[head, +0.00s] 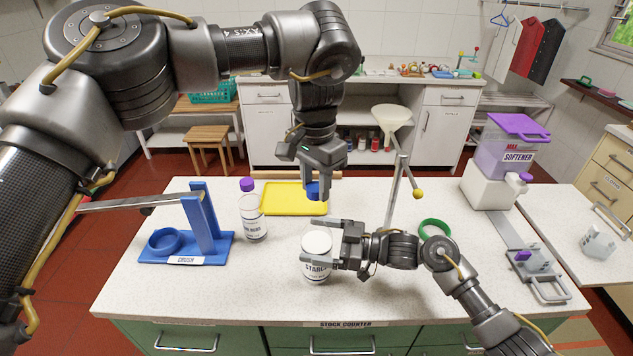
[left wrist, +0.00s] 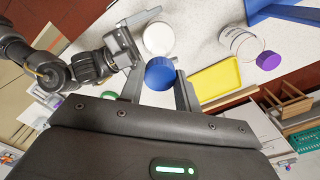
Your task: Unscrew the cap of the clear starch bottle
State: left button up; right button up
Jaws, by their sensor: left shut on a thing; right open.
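The starch bottle (head: 315,275) stands upright near the counter's front edge, with a round white top and no cap on it. Its white top also shows in the left wrist view (left wrist: 159,36). My left gripper (head: 313,194) is shut on a blue cap (head: 313,187), held in the air beyond the bottle. In the left wrist view the blue cap (left wrist: 160,74) sits between the fingertips. My right gripper (head: 330,243) comes in from the right and is open, its fingers around or beside the bottle; contact is unclear.
A yellow tray (head: 279,199) lies behind. A blue crush stand (head: 205,225) is farther left. A funnel stand (head: 394,190), green ring (head: 434,228) and softener dispenser (head: 490,188) are right.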

aim_at(317, 186)
pick_arm(q)
notch_tip(317, 186, down, 4)
jog(key=b, duration=0.3)
jog(key=shift+d+r, duration=0.1)
jog(key=shift+r, duration=0.1)
pick_arm(e)
jog(key=s+d, duration=0.2)
jog(key=d, duration=0.8)
jog(key=shift+f, duration=0.1)
